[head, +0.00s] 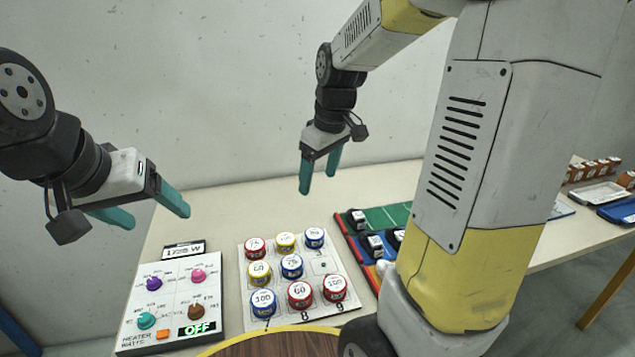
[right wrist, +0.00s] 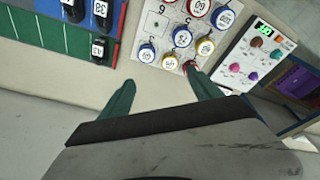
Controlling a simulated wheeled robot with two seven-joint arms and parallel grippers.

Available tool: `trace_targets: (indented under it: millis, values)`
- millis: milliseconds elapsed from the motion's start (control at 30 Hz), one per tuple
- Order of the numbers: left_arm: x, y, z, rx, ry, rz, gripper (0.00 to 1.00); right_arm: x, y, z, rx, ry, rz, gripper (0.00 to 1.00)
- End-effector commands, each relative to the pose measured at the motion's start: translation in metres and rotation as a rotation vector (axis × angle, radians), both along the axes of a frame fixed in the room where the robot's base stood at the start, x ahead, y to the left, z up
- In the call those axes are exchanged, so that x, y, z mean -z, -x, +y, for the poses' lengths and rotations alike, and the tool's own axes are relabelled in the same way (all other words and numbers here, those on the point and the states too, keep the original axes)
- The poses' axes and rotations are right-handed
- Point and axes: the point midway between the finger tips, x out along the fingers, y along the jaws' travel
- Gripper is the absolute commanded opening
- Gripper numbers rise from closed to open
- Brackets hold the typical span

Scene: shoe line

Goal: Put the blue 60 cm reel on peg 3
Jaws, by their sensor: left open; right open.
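A white peg board (head: 328,284) holds several reels in three rows. Its top right place holds a blue reel (head: 314,237) whose label is too small to read surely. Another blue reel (head: 291,266), seemingly marked 75, sits in the middle. A blue reel (head: 263,302) marked 100 is at bottom left. The middle row's right place, numbered 6 in the right wrist view (right wrist: 155,20), is bare. My right gripper (head: 319,182) is open and empty, above and behind the board. My left gripper (head: 152,210) is open and empty, above the left end of the table.
A heater panel (head: 172,300) with several knobs stands left of the board, reading OFF. A striped mat (head: 385,217) with dark numbered items lies to the right, partly hidden by my right arm. A round wooden surface (head: 275,346) is in front.

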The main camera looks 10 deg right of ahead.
Motion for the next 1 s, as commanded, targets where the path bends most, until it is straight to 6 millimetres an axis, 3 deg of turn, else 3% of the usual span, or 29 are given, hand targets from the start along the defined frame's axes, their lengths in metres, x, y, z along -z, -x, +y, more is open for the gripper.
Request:
trace_targets:
  millis: [33, 200, 433, 600, 1000]
  values:
    - [0.0, 0.0, 0.0, 0.0, 0.0, 0.0, 0.73, -0.017, 0.019, 0.001, 0.057, -0.029, -0.037, 0.73]
    - [0.0, 0.0, 0.0, 0.0, 0.0, 0.0, 0.73, -0.052, 0.081, 0.006, 0.265, -0.134, -0.129, 0.73]
    - [0.0, 0.0, 0.0, 0.0, 0.0, 0.0, 0.73, -0.066, 0.144, 0.012, 0.476, -0.255, -0.216, 0.73]
    - [0.0, 0.0, 0.0, 0.0, 0.0, 0.0, 0.73, -0.066, 0.161, 0.014, 0.541, -0.293, -0.24, 0.73]
    - [0.0, 0.0, 0.0, 0.0, 0.0, 0.0, 0.73, -0.065, 0.163, 0.014, 0.549, -0.298, -0.242, 0.73]
